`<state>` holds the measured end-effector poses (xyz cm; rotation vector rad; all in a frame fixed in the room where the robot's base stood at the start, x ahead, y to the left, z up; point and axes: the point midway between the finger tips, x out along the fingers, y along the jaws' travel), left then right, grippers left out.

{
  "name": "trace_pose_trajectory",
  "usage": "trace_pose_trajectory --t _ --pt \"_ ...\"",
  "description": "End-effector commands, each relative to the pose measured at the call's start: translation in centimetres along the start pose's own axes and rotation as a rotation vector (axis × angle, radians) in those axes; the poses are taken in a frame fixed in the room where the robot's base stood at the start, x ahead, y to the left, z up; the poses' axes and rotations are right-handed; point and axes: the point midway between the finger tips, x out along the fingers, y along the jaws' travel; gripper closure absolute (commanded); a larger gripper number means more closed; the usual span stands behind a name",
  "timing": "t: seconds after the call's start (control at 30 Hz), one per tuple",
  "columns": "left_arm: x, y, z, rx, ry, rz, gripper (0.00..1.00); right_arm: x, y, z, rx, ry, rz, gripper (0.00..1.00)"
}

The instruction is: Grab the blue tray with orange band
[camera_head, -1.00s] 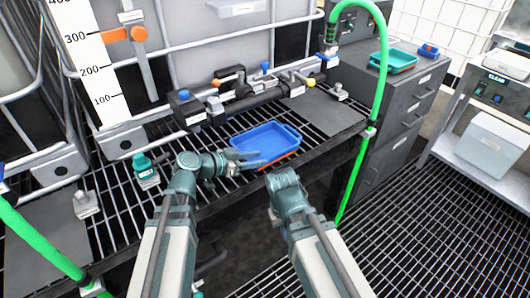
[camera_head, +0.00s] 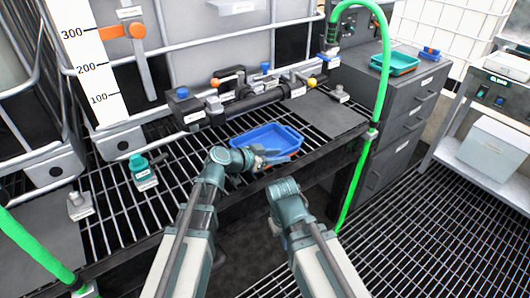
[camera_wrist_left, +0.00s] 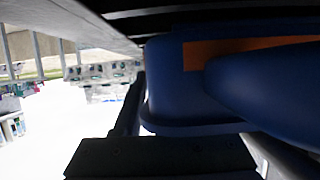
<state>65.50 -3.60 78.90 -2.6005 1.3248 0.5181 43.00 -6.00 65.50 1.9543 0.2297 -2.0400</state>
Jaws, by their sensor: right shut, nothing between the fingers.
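The blue tray (camera_head: 268,135) lies on the black grate shelf, with a strip of its orange band showing at the front edge. My left gripper (camera_head: 270,156) is at the tray's near left side, its fingers reaching along the front edge. In the left wrist view the tray (camera_wrist_left: 163,85) fills the upper right, with the orange band (camera_wrist_left: 198,55) on its wall. The fingers look apart there; contact with the tray cannot be made out. My right gripper (camera_head: 285,188) is below and in front of the shelf edge, shut and empty; its fingertips are hardly visible.
A dark pipe manifold (camera_head: 245,103) with coloured knobs lies behind the tray. A teal tray (camera_head: 398,64) sits on the grey cabinet at right. A green hose (camera_head: 383,75) hangs right of the shelf. A teal-topped fitting (camera_head: 140,167) stands at left.

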Motion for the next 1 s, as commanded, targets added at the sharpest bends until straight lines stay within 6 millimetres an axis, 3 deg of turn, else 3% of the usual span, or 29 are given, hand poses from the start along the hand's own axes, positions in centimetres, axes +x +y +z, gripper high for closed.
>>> trace_pose_trajectory --t 0.2,0.43,1.0 --pt "0.15 0.03 -0.03 0.0 0.0 0.0 0.6 0.03 0.0 0.0 0.0 0.0 0.0 1.0" --pt "0.14 0.03 -0.03 0.0 0.0 0.0 1.0 0.03 0.0 0.0 0.0 0.0 0.0 1.0" --pt "0.13 0.02 -0.02 0.0 0.0 0.0 1.0 0.03 0.0 0.0 0.0 0.0 0.0 1.0"
